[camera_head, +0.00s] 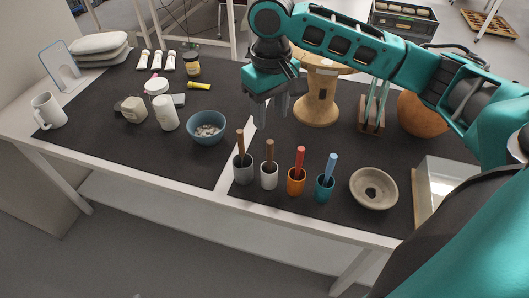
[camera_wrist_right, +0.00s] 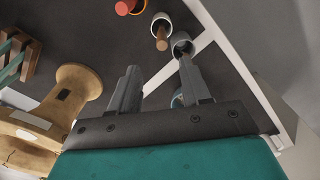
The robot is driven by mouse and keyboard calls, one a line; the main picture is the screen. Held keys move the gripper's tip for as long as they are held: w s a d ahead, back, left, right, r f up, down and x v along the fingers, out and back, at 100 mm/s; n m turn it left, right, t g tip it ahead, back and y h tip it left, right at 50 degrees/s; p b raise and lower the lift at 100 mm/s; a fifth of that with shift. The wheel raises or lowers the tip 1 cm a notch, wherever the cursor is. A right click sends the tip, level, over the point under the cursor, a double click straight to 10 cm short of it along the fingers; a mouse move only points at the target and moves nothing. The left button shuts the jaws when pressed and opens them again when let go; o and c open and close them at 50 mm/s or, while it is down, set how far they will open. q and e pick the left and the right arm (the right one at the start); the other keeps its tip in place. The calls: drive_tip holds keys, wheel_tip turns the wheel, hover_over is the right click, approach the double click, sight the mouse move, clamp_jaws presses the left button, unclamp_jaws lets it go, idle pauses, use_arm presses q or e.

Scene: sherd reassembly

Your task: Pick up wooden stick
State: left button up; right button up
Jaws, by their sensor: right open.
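Two brown wooden sticks stand upright in cups near the front of the table: one stick (camera_head: 240,141) in a grey cup (camera_head: 243,170), the other (camera_head: 269,151) in a white cup (camera_head: 269,178). My right gripper (camera_head: 277,110) is open and empty, pointing down above the table behind these cups. In the right wrist view its fingers (camera_wrist_right: 159,75) are apart. The white cup (camera_wrist_right: 161,20) with its stick (camera_wrist_right: 161,40) lies beyond them, and the grey cup (camera_wrist_right: 181,43) is near one fingertip, its stick largely hidden. My left gripper is not in view.
An orange cup (camera_head: 296,182) with a red stick and a teal cup (camera_head: 325,189) with a blue stick stand to the right. A stone dish (camera_head: 374,200), a blue bowl (camera_head: 207,138) and a wooden spool (camera_head: 318,105) are nearby.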

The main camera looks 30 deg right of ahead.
hover_over(269, 161)
drive_tip(key=w, duration=0.1)
drive_tip(key=f, duration=0.4)
drive_tip(key=d+f+b, duration=0.1)
drive_tip(key=f, duration=0.1)
drive_tip(key=shift+s+a+f+b, duration=0.1)
drive_tip(key=shift+a+f+b, duration=0.1)
drive_tip(key=shift+f, duration=1.35)
drive_tip(key=shift+s+a+f+b, duration=0.1)
drive_tip(key=shift+f+b, duration=0.1)
drive_tip(key=shift+f, duration=1.3)
drive_tip(key=shift+c, duration=0.2)
clamp_jaws()
